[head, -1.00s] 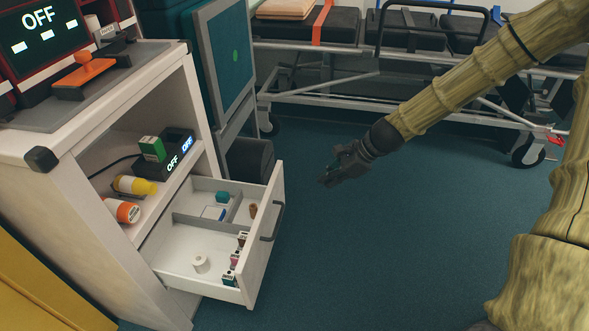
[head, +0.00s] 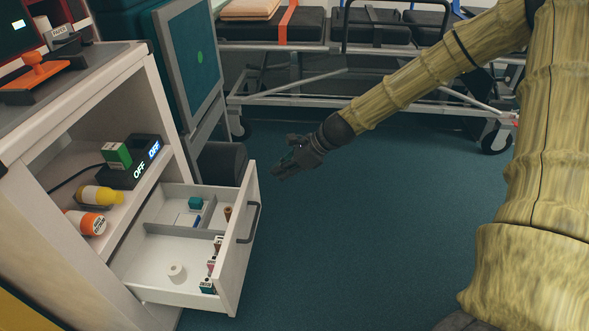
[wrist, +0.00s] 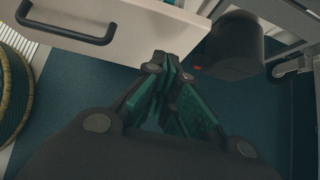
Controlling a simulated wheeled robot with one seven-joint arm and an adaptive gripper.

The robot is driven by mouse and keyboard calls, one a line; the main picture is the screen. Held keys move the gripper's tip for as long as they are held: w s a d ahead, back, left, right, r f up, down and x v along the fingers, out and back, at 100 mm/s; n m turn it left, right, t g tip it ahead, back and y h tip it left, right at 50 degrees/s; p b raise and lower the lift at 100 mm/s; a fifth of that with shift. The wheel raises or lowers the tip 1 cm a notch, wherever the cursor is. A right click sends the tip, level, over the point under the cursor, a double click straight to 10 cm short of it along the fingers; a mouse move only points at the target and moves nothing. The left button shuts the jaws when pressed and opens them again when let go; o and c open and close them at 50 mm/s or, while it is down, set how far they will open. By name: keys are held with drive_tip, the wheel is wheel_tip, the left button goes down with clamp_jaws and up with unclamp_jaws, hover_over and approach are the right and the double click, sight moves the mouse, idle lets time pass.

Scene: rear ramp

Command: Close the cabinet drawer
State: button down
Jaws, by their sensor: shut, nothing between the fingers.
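The cabinet drawer (head: 150,262) is pulled out of the white cabinet (head: 160,100) at the left of the head view. Its front panel (head: 238,245) carries a dark bar handle (head: 250,222) and faces right. Small items lie inside, among them a white roll and several small bottles. My gripper (head: 275,174) is shut and empty, to the right of the drawer front and apart from it in the head view. In the wrist view the closed fingertips (wrist: 165,62) show just below the drawer front (wrist: 160,28), with the handle (wrist: 65,28) at upper left. Whether they touch the panel I cannot tell.
A shelf above the drawer holds a yellow bottle (head: 100,195), an orange-capped bottle (head: 86,222) and a dark device (head: 135,170). A black bin-like object (head: 222,162) stands behind the drawer. A stretcher (head: 350,90) stands at the back. The blue floor right of the drawer is clear.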

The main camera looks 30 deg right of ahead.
sight(253, 181)
drive_tip(key=w+a, duration=0.1)
drive_tip(key=a+b, duration=0.1)
drive_tip(key=w+a+f+b, duration=0.1)
drive_tip(key=a, duration=0.1)
drive_tip(key=shift+w, duration=0.35)
drive_tip(key=shift+r, duration=0.1)
drive_tip(key=shift+w, duration=0.1)
